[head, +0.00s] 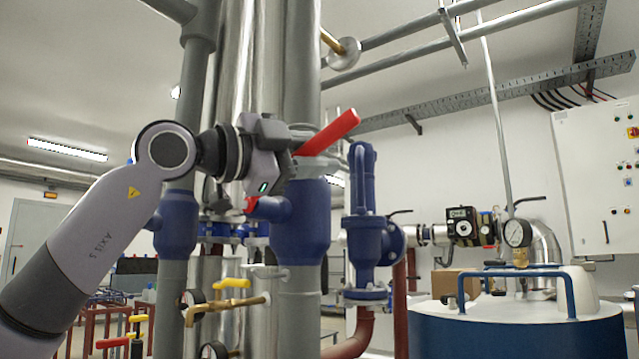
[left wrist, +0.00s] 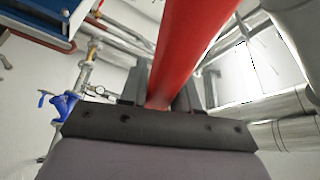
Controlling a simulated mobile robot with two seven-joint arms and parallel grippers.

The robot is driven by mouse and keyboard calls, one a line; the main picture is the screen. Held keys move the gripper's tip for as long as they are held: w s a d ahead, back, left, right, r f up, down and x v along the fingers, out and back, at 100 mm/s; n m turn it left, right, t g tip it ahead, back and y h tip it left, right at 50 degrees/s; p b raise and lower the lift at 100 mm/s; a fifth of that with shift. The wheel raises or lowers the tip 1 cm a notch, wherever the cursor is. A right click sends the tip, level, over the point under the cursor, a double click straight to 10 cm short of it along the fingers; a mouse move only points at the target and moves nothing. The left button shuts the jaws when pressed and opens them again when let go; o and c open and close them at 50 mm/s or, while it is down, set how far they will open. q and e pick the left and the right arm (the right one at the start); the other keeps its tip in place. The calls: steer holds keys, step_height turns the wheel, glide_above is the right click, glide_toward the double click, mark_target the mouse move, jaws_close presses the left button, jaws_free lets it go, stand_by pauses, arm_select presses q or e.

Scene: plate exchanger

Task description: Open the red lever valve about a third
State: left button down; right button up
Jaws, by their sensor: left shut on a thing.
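The red lever (head: 328,133) shows in the head view as a flat red handle, tilted up to the right. It sits at the blue valve body (head: 301,222) on a grey vertical pipe. My left gripper (head: 288,152) is at the lower left part of the lever. In the left wrist view the red lever (left wrist: 187,50) runs between the two dark fingers of my left gripper (left wrist: 168,92), which are shut on it. The exact grip contact is partly hidden by the gripper body. My right gripper is in neither view.
A blue fitting (head: 366,235) stands right of the valve. A blue tank (head: 520,325) with a pressure gauge (head: 517,233) is at the lower right. A yellow-handled tap (head: 231,283) sits below. Vertical pipes crowd close behind my gripper. A grey cabinet (head: 590,180) is on the right wall.

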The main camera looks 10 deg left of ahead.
arm_select(q)
steer(key=shift+a+r+n+t, duration=0.2)
steer(key=shift+r+n, duration=0.1)
steer(key=shift+r, duration=0.15)
steer(key=shift+a+r+n+t, duration=0.1)
steer(key=shift+a+r+n, duration=0.05)
steer(key=shift+r+n, duration=0.2)
steer(key=c, duration=0.9)
jaws_free()
steer(key=shift+w+f, duration=0.1)
steer(key=shift+s+a+f+b, duration=0.1)
steer(key=shift+s+a+b, duration=0.1)
steer(key=shift+b, duration=0.2)
steer(key=b+v, duration=0.2)
steer(key=v, duration=0.4)
steer(key=shift+s+a, duration=0.15)
steer(key=shift+s, duration=0.1)
